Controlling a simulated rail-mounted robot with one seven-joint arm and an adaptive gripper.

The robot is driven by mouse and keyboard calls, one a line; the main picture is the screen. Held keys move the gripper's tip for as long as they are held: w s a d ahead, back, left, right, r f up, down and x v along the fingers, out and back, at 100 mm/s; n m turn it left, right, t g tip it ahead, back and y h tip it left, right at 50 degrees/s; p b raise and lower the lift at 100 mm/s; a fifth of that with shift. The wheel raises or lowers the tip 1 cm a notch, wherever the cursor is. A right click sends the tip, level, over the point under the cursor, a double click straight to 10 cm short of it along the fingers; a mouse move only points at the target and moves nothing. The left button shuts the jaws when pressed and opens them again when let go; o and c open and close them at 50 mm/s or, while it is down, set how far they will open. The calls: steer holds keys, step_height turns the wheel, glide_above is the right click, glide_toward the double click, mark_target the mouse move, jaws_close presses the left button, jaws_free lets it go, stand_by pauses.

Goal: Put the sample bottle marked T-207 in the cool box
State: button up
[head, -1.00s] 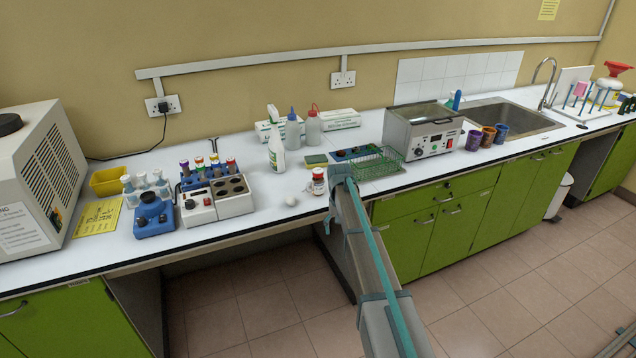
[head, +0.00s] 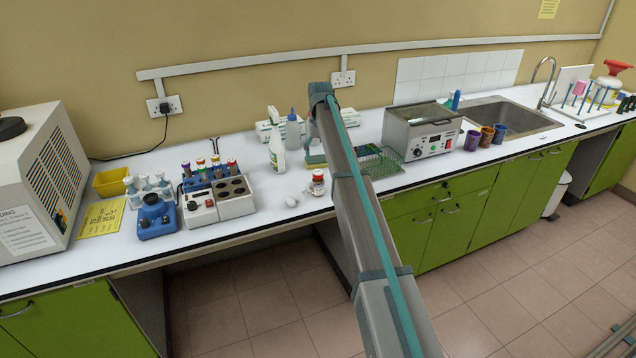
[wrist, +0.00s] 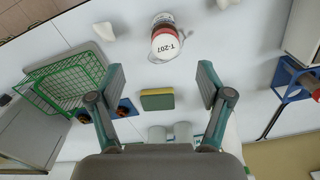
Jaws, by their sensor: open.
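The sample bottle marked T-207 (wrist: 165,43) has a white cap with the marking on top and a red-brown band below it. In the head view the bottle (head: 318,184) stands upright near the front edge of the white worktop. My gripper (wrist: 161,82) is open and empty, with its fingers spread wide. In the wrist view the bottle lies beyond the fingertips, roughly centred between them and apart from them. In the head view my arm hides the gripper. I cannot make out a cool box in either view.
A small white object (head: 291,202) lies left of the bottle. A green wire basket (head: 383,164) and a green-and-yellow sponge (wrist: 157,99) are close by. A white spray bottle (head: 277,155) stands behind, and a block with round wells (head: 235,205) stands to the left.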

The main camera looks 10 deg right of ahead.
mark_target(318, 179)
steer(key=shift+a+f, duration=0.35)
steer(key=shift+f, duration=0.5)
step_height(318, 179, down, 5)
steer(key=shift+r+p, duration=0.1)
steer(key=shift+p, duration=0.85)
steer(key=shift+w+f+p, duration=0.15)
steer(key=shift+f+p, duration=0.55)
steer(key=shift+f, duration=0.7)
steer(key=shift+w+f+p, duration=0.1)
steer(key=shift+f+p, duration=0.6)
steer(key=shift+f, duration=0.65)
steer(key=c, duration=1.4)
steer(key=shift+r, duration=0.2)
